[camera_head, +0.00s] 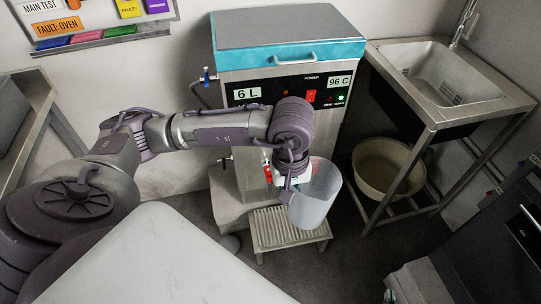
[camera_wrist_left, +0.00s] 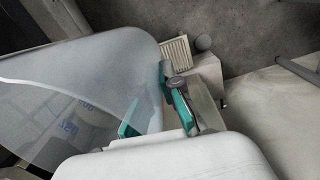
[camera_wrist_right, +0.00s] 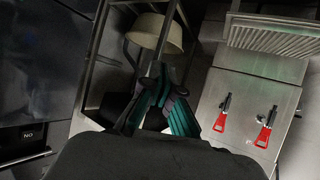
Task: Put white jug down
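The white translucent jug (camera_head: 318,195) is held with its open top up, in front of the machine and over the slatted stool (camera_head: 268,231). I cannot tell whether its base touches the stool. My left gripper (camera_head: 287,180) is shut on the jug's near-left side; the left wrist view shows a teal finger (camera_wrist_left: 176,98) outside the jug (camera_wrist_left: 80,75) and another seen through its wall. The exact grip point is partly hidden. My right gripper (camera_wrist_right: 158,78) shows its teal fingers close together, with nothing between them, facing the floor area by the basin.
The machine (camera_head: 285,63) with a turquoise lid reads "6 L" and "96 C"; red taps (camera_wrist_right: 264,128) show in the right wrist view. A beige basin (camera_head: 385,168) sits under the sink table (camera_head: 435,75).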

